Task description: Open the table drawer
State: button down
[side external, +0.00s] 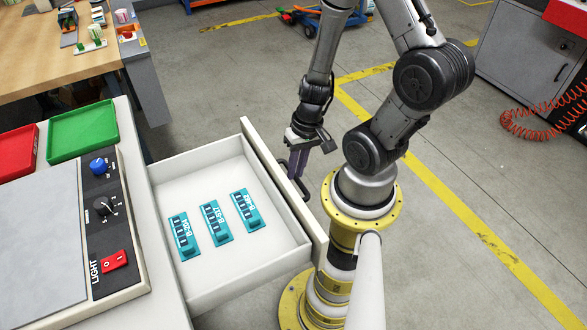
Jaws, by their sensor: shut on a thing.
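The table drawer (230,297) is white and stands pulled well out from the table (138,318). Three teal labelled blocks (216,223) lie flat on its floor in a slanted row. My gripper (299,176) is at the outer side of the drawer front (272,180), near its far half, pointing down. It is shut on the drawer handle, which is mostly hidden behind the drawer front and the fingers.
A control panel (113,247) with a blue knob, a black knob and a red light switch is on the table top. A green tray (82,131) and a red tray (17,150) sit behind it. A wooden workbench (60,65) stands at the back left. The floor beyond is mostly clear.

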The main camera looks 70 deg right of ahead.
jog(key=c, duration=0.8)
grip_release()
jog(key=shift+c, duration=0.2)
notch_tip(320, 180, up, 14)
jog(key=s+d, duration=0.1)
jog(key=shift+s+d+f, duration=0.2)
jog(key=shift+s+d, duration=0.2)
